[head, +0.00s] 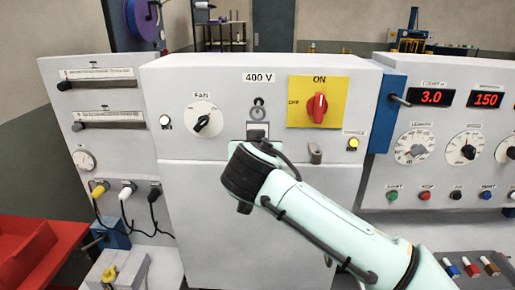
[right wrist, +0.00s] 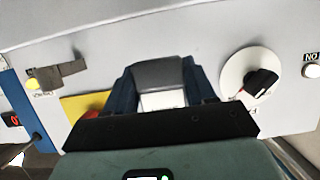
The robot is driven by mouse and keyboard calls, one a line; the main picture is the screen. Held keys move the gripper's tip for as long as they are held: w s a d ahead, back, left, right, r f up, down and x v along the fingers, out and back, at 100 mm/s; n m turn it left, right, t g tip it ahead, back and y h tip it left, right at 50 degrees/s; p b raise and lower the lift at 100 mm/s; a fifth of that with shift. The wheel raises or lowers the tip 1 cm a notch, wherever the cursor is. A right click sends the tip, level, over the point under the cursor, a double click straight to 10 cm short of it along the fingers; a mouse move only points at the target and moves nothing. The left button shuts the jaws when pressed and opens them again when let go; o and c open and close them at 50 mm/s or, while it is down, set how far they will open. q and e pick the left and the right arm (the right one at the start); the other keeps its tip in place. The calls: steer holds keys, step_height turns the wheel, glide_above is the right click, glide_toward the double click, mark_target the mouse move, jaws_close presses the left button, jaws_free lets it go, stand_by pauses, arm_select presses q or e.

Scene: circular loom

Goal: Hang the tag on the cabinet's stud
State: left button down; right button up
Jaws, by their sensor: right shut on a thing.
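The grey cabinet (head: 235,225) stands in front of me. A small grey ring-like fitting (head: 258,112) sits on its face under the "400 V" label; I cannot tell which part is the stud and which is the tag's loop. My right gripper (head: 257,142) is just below it, mostly hidden behind my wrist. In the right wrist view the gripper (right wrist: 160,84) is shut on the tag (right wrist: 161,74), a dark grey piece with a pale lower part. The tag's dark top edge also shows in the head view (head: 257,130). My left gripper is not in view.
The FAN knob (head: 204,120) is left of the gripper. A blue bracket (head: 388,112) joins the right console. A red bin (head: 27,250) stands lower left.

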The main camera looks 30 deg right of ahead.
steer(key=shift+w, duration=0.1)
steer(key=shift+w+d, duration=0.1)
steer(key=shift+w, duration=0.05)
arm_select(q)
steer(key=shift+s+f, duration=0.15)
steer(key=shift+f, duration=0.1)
arm_select(e)
steer(key=shift+f, duration=0.25)
stand_by(0.3)
steer(key=o, duration=1.3)
steer(key=shift+c, duration=0.2)
arm_select(q)
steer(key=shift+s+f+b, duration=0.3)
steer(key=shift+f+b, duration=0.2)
steer(key=shift+b, duration=0.05)
arm_select(e)
steer(key=v, duration=0.9)
steer(key=shift+f, duration=0.3)
